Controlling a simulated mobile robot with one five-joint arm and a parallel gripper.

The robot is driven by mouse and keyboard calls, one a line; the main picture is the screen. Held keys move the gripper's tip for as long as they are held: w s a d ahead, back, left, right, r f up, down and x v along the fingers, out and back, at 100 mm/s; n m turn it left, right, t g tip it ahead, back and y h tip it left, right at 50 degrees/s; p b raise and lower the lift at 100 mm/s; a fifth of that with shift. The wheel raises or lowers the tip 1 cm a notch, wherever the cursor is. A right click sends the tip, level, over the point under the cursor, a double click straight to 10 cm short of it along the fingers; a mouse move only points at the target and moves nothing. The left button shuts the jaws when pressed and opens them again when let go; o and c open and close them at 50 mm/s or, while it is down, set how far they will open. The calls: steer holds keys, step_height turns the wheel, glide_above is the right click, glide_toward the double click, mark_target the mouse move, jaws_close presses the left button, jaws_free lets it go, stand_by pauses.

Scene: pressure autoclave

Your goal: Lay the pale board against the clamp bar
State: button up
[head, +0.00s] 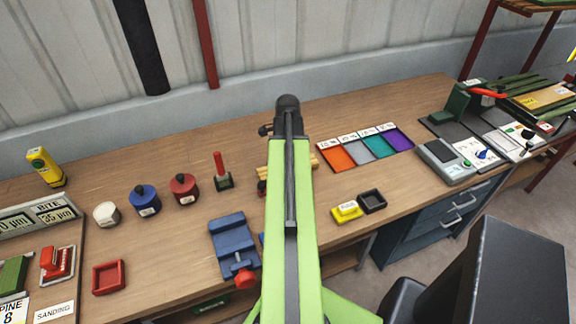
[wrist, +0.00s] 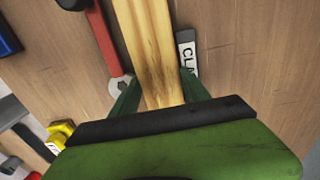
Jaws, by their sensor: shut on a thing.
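The pale board (wrist: 150,45) is a light wooden strip running up the wrist view. My gripper (wrist: 157,88) has its green fingers shut on the board's two long sides. In the head view, my arm covers the gripper and most of the board; a short end of the board (head: 314,161) shows to the right of the arm. The red clamp bar (wrist: 104,42) lies to the left of the board, near it and at a slight angle, with a grey ringed end. I cannot tell whether the board touches the bench.
A label reading "CLA" (wrist: 187,50) lies just right of the board. A blue vise (head: 233,245) stands front left, with jars behind it. A yellow block (head: 346,211) and a black tray (head: 372,202) are to the right.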

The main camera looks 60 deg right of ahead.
steer(key=shift+f, duration=0.25)
steer(key=o, duration=1.6)
steer(key=shift+s, duration=0.1)
steer(key=shift+a+r, duration=0.1)
step_height(320, 180, up, 12)
steer(key=p, duration=1.2)
steer(key=shift+r, duration=0.15)
